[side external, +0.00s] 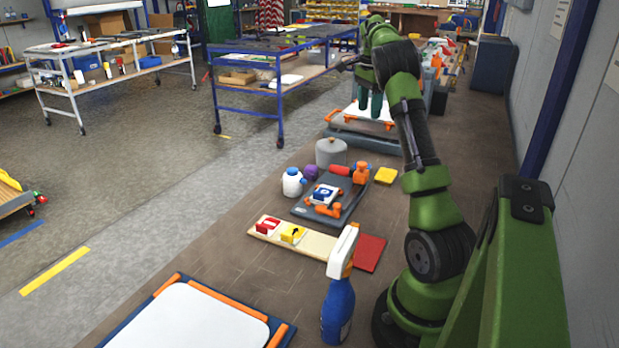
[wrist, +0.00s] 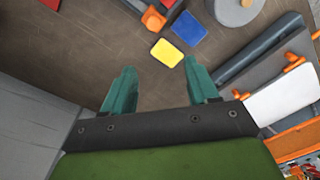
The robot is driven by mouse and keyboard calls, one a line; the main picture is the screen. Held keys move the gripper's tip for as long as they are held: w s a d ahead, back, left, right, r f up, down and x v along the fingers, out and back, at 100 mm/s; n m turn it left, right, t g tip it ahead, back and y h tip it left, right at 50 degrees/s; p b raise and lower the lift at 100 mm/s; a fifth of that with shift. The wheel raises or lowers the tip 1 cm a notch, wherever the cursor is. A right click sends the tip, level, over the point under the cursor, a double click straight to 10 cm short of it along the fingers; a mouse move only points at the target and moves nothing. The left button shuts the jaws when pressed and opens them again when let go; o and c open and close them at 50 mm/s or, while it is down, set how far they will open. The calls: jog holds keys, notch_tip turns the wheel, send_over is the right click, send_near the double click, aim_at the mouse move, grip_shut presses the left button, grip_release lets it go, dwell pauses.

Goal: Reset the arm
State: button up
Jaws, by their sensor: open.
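My gripper (side external: 370,102) is raised over the far part of the bench, its teal fingers pointing down and apart. In the wrist view my gripper (wrist: 160,70) is open with nothing between its fingers. Three sign blocks stand nearer the side camera: a red one (side external: 268,226) and a yellow one (side external: 292,234) on a pale board (side external: 318,244), and a blue one (side external: 324,195) on a grey tray (side external: 300,208). A flat yellow piece (side external: 386,175) lies on the bench; it also shows in the wrist view (wrist: 166,53), beside a flat blue piece (wrist: 187,29).
A grey lidded pot (side external: 331,152), a white bottle (side external: 292,182) and an orange-headed tool (side external: 361,172) stand around the tray. A blue spray bottle (side external: 338,312) and a clamped whiteboard (side external: 205,322) are at the near end. Another white panel (side external: 362,124) lies below my gripper. A wall bounds the right.

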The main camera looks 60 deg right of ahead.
jog(key=w+a+n+t, duration=0.25)
jog(key=a+n, duration=0.45)
jog(key=a, duration=0.7)
jog(key=w+a+n+t, duration=0.25)
jog(key=a+n, duration=0.35)
jog(key=a, duration=0.7)
jog(key=s+a+n+t+y, duration=0.1)
jog(key=s+a+n, duration=0.2)
jog(key=a, duration=0.7)
jog(key=s+a+n+t+y, duration=0.1)
jog(key=s+a+n, duration=0.3)
jog(key=a, duration=0.6)
jog(key=shift+s+a+r+n, duration=0.15)
jog(key=shift+s+a+n, duration=0.1)
jog(key=shift+n, duration=0.75)
